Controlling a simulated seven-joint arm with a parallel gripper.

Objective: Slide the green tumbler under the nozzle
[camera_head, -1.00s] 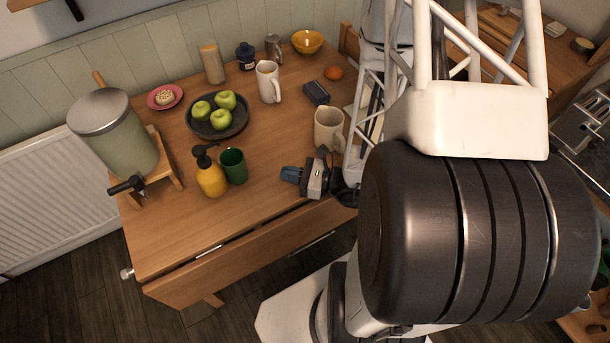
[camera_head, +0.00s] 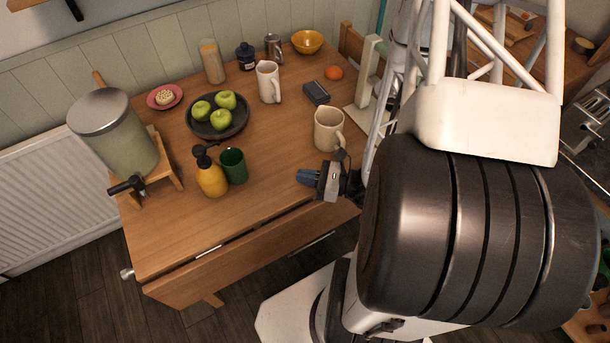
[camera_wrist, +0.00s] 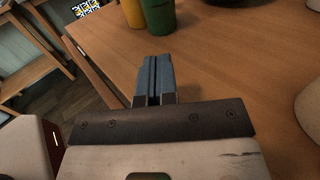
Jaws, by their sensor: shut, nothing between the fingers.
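The green tumbler (camera_head: 234,166) stands upright on the wooden table, just right of the yellow pump bottle (camera_head: 211,178); in this view they appear to touch or nearly touch. The nozzle (camera_head: 128,186) is a black tap low on the pale green dispenser (camera_head: 123,140), which stands on a wooden stand left of the tumbler. My gripper (camera_head: 308,178) is shut and empty, low over the table to the right of the tumbler, with a clear gap between. In the wrist view its blue fingers (camera_wrist: 155,80) are together, pointing towards the lower part of the tumbler (camera_wrist: 160,14).
A dark plate (camera_head: 240,127) of green apples lies behind the tumbler. A cream mug (camera_head: 327,130) stands close behind my gripper. A white pitcher (camera_head: 268,82) stands farther back. Bare table lies between gripper and tumbler, and the table's front edge is near.

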